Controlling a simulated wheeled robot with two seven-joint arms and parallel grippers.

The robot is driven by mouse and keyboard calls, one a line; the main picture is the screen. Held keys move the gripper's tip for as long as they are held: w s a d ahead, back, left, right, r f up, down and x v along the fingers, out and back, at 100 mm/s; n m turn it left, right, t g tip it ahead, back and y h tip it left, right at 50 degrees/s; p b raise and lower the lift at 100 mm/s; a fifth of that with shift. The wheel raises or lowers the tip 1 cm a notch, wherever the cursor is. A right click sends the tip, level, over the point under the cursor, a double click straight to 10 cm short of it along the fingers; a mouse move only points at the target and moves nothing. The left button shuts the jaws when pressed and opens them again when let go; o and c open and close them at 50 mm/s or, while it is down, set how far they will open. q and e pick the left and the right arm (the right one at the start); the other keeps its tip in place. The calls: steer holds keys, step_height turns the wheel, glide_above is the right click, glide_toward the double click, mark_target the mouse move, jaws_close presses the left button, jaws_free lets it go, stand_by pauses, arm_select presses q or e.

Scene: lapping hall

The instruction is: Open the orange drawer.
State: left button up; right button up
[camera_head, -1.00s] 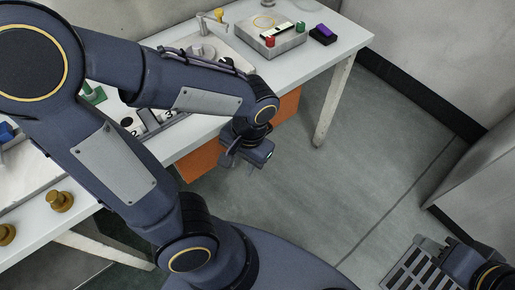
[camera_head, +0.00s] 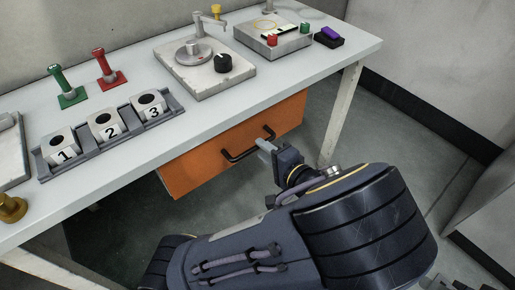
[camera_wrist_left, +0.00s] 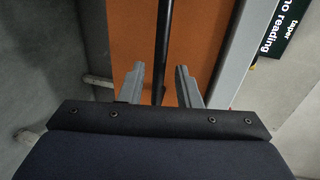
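The orange drawer (camera_head: 205,161) hangs under the white table's front edge in the head view. Its black bar handle (camera_head: 248,146) is on its front. I cannot tell whether the drawer is fully closed. My left gripper (camera_head: 265,149) is at the right end of the handle. In the left wrist view, the left gripper (camera_wrist_left: 160,84) is open, with one finger on each side of the black handle bar (camera_wrist_left: 162,40). Gaps show between bar and fingers. My right gripper cannot be made out.
The white table (camera_head: 215,117) carries a numbered block rack (camera_head: 88,150), red (camera_head: 110,78) and green (camera_head: 70,97) stands, a lapping machine (camera_head: 215,72), a grey box (camera_head: 262,45) and a purple-topped block (camera_head: 329,37). A table leg (camera_head: 340,115) stands right of the drawer.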

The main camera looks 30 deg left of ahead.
arm_select(q)
steer(key=shift+x, duration=1.65)
steer(key=shift+c, duration=0.4)
jaws_close()
